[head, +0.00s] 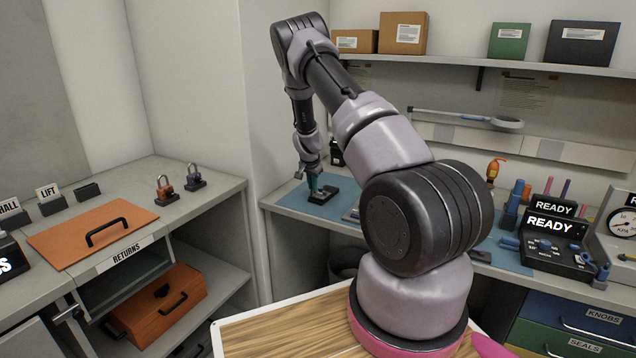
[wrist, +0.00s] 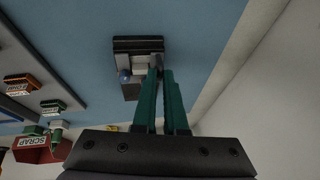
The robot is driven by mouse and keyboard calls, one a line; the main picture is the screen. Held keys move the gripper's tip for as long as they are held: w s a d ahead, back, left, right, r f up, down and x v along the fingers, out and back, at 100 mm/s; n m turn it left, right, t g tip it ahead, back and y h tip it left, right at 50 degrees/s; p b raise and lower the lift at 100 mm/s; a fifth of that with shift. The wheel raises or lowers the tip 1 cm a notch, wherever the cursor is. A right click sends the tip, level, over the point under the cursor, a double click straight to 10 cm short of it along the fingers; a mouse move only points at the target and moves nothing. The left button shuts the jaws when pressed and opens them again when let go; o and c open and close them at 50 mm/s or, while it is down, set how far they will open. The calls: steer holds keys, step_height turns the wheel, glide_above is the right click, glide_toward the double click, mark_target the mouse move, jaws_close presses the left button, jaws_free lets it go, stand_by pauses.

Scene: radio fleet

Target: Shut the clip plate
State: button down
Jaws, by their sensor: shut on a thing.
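A small black fixture (wrist: 138,45) lies on the blue mat in the wrist view, with pale grey parts and a round blue knob (wrist: 124,75). It also shows in the head view as a dark block (head: 322,197) under my gripper. My gripper (wrist: 161,73) has two teal fingers, close together with a narrow gap, their tips at the fixture's right side by the light grey clip plate (wrist: 142,70). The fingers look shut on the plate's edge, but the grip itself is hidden. In the head view my gripper (head: 313,186) points down at the fixture.
The blue mat (wrist: 205,50) is clear right of the fixture, up to the bench edge and wall. A grey tray with small labelled parts (wrist: 55,104) and a red SCRAP bin (wrist: 35,148) are at left. A READY console (head: 555,240) stands farther right on the bench.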

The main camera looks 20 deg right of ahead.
steer(key=shift+s+a, duration=0.15)
steer(key=c, duration=1)
jaws_free()
steer(key=shift+o, duration=0.2)
steer(key=shift+r, duration=0.1)
steer(key=v, duration=1)
steer(key=shift+r, duration=0.25)
steer(key=shift+s+a, duration=0.1)
steer(key=shift+a, duration=0.05)
